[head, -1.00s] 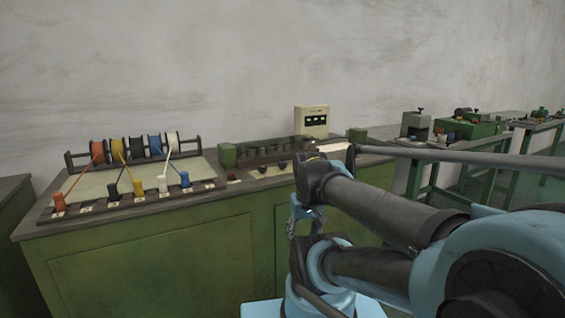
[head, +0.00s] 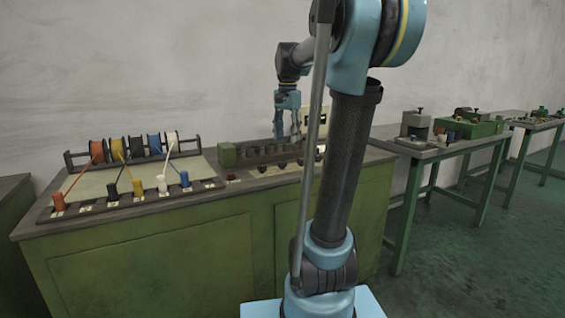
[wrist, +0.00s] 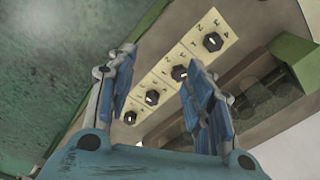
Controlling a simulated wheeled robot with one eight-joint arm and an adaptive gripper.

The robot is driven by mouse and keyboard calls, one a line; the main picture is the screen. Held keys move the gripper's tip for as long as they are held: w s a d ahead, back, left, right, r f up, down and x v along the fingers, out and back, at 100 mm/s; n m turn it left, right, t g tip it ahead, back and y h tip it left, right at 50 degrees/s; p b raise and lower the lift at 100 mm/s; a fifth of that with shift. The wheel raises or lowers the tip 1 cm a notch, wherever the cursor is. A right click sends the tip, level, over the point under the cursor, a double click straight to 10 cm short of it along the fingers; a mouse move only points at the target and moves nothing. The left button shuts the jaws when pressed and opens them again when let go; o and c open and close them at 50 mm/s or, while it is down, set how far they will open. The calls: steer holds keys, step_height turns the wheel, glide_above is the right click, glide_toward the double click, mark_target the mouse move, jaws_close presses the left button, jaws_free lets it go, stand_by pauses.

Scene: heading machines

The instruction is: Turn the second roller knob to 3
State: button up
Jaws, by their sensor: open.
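A row of dark knobs runs along the front of the roller machine. In the wrist view, each knob sits on a cream dial plate with numbers around it and has a white mark on its face. The knob second from the top (wrist: 179,73), apparently second from the left in the head view (head: 281,164), shows between the finger lines. The exact setting of its mark is too small to read. My gripper (wrist: 160,58) is open and empty, pointing down above the row; in the head view it (head: 287,136) hangs over the machine. No finger visibly touches a knob.
Dark rollers (head: 250,151) lie behind the knobs, with a green end block (head: 227,156) at the left. A cream box stands behind, mostly hidden by my arm. Left are wire spools (head: 135,147) and coloured pegs. More tables stand to the right.

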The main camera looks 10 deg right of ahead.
steer(key=w+r+m, duration=0.2)
steer(key=w+r, duration=0.2)
steer(key=w, duration=0.4)
glide_toward(282, 165)
steer(key=shift+m+g, duration=0.3)
steer(key=shift+m, duration=0.1)
steer(key=f, duration=0.2)
steer(key=w+f, duration=0.1)
steer(key=f, duration=0.2)
steer(key=w+f, duration=0.1)
steer(key=f, duration=0.2)
steer(key=shift+w+d+f, duration=0.1)
steer(key=shift+w+d, duration=0.1)
steer(key=shift+d, duration=0.1)
steer(key=shift+c, duration=0.4)
steer(key=c, duration=1)
